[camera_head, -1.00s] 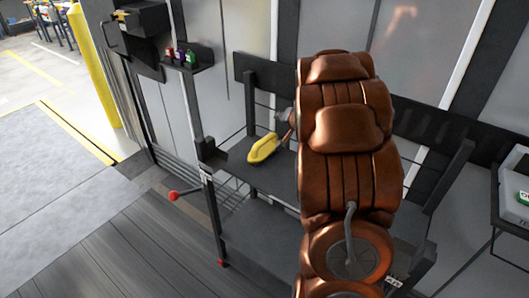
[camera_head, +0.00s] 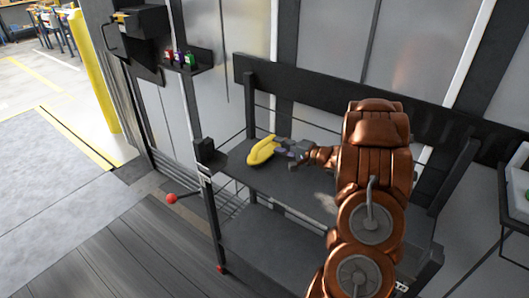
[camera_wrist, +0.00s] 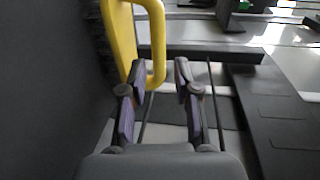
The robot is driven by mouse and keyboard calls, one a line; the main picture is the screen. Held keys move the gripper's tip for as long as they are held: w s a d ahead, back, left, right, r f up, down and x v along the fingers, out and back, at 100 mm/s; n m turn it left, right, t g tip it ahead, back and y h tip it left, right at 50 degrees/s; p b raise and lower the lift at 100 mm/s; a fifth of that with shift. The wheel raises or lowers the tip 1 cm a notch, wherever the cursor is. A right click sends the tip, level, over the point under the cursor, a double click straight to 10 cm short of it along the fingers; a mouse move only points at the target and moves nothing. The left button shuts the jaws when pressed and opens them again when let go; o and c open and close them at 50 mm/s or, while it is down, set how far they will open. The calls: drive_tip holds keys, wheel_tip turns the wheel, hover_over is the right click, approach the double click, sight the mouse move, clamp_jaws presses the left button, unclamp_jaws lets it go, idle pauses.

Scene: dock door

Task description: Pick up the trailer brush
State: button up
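The trailer brush (camera_head: 262,150) is yellow and lies on the upper shelf of a dark rack in the head view. In the wrist view the brush (camera_wrist: 121,35) stands at the upper left, with dark bristles on its left side and a yellow loop handle on its right. My gripper (camera_head: 283,147) is at the right end of the brush in the head view. In the wrist view my gripper (camera_wrist: 160,76) is open, and the lower end of the handle shows between its fingertips. I cannot tell whether a finger touches it.
The dark shelf (camera_head: 300,194) has bare room in front of the brush. A small black box (camera_head: 204,151) sits at its left corner. A wall ledge (camera_head: 186,68) with several small coloured items is above left. A grey bin (camera_head: 519,178) stands at the far right.

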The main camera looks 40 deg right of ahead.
sight(269, 142)
drive_tip(key=shift+x, duration=3.35)
drive_tip(key=shift+d, duration=0.1)
drive_tip(key=shift+c, duration=0.4)
clamp_jaws()
